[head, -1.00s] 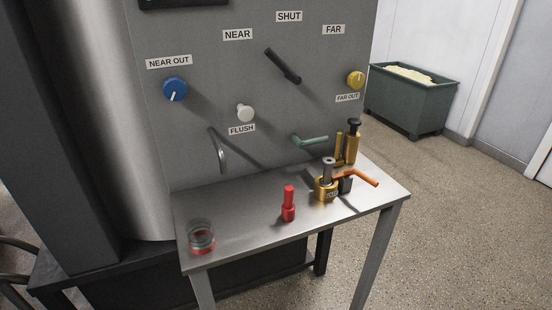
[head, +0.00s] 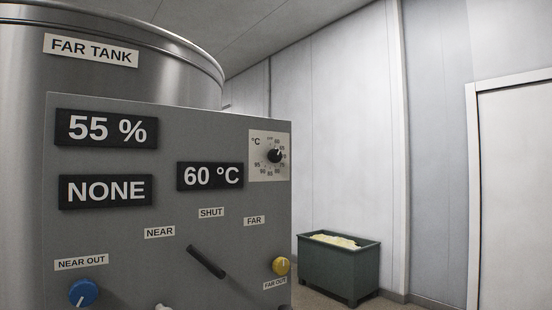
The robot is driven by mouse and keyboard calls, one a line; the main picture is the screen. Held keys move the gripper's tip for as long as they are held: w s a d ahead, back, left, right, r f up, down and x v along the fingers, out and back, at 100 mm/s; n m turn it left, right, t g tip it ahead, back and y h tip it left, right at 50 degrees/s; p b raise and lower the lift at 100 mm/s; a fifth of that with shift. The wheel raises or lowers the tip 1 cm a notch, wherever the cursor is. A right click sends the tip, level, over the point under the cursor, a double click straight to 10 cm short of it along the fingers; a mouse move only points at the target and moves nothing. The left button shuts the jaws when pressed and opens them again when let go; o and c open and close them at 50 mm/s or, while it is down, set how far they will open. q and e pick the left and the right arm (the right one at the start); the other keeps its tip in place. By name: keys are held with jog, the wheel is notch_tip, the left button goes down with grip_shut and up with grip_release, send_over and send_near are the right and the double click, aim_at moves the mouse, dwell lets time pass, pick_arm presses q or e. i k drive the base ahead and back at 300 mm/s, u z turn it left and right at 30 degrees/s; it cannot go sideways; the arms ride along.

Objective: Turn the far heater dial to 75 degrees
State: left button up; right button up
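The heater dial (head: 274,156) is a small black knob on a white square scale plate marked °C, at the upper right of the grey panel (head: 120,235). Its small numbers are hard to read, and its pointer appears to aim to the upper right. A black display (head: 209,176) left of the dial reads 60 °C. A FAR TANK label (head: 91,50) is on the large metal tank (head: 180,75) behind the panel. Neither of my grippers shows in the head view.
Two more displays read 55 % (head: 107,129) and NONE (head: 105,191). Lower are a black lever (head: 206,261) below the SHUT label, a blue knob (head: 83,292) and a yellow knob (head: 281,266). A green bin (head: 340,272) stands on the floor at right.

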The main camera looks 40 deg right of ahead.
aim_at(275, 155)
jog(key=k, duration=0.6)
jog(key=z, duration=0.5)
jog(key=i, duration=1.05)
jog(key=u, duration=0.35)
